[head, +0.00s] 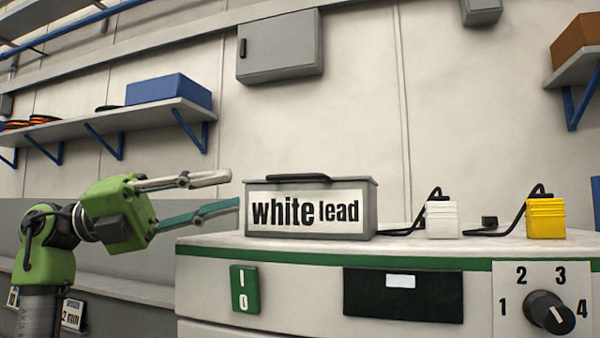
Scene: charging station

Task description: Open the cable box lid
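The cable box (370,215) is grey, with a large "white lead" label on its front. It stands on the white counter of the station. Its lid (350,181) lies flat and closed on top, with a dark handle (299,177) along it. My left gripper (234,190) is to the left of the box, its two fingers spread apart and pointing right. The fingertips are close to the box's left end and nothing is between them. Whether a fingertip touches the box I cannot tell. The inside of the box is hidden. My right gripper is not in view.
A white plug (441,220) and a yellow plug (546,218) with black cables stand right of the box. The counter front (300,256) has a green strip, a green switch (245,289), a dark display panel (403,296) and a rotary knob (549,312). Wall shelves (110,120) hang behind.

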